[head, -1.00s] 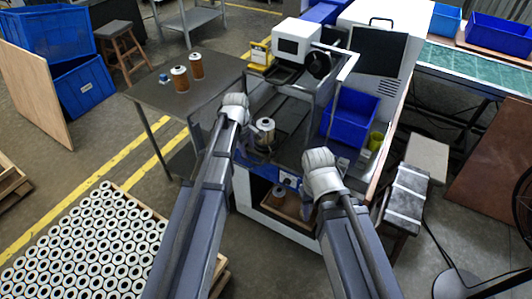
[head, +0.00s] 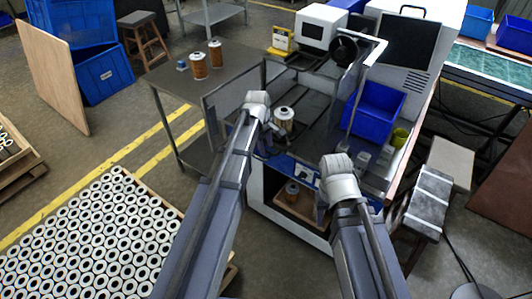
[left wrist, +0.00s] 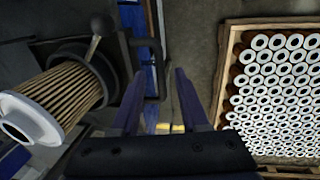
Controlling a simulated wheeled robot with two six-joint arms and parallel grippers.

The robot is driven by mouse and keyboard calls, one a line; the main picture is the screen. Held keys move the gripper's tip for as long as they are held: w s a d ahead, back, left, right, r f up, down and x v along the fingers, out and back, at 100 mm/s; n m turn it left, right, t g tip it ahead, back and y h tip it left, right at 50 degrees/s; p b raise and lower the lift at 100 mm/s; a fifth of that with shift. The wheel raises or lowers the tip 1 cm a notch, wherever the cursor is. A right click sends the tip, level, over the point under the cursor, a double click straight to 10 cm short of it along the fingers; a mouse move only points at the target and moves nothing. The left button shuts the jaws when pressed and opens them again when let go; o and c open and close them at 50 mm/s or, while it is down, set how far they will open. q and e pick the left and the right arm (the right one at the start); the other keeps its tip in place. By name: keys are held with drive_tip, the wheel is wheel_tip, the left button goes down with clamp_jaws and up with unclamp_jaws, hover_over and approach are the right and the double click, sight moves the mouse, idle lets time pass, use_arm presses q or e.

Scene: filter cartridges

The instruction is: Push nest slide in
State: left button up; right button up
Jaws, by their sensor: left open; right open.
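A white-capped pleated filter cartridge (head: 283,120) stands on the machine's front deck. In the left wrist view the cartridge (left wrist: 58,100) sits in a dark round nest (left wrist: 88,72). A round-knobbed lever (left wrist: 97,30) rises beside the nest, and a dark bent bar (left wrist: 152,65) lies beyond it. My left gripper (left wrist: 160,75) is open and empty, beside the nest and near the bar; I cannot tell whether it touches the bar. In the head view its fingers are mostly hidden by my wrist. My right gripper (head: 322,205) is open, in front of the machine's lower opening.
Another cartridge (head: 292,190) is in the lower opening. A pallet of cartridges (head: 85,240) fills the lower left.

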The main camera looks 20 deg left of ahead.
use_arm(q)
drive_tip(key=shift+f, duration=0.4)
clamp_jaws()
idle(1.2)
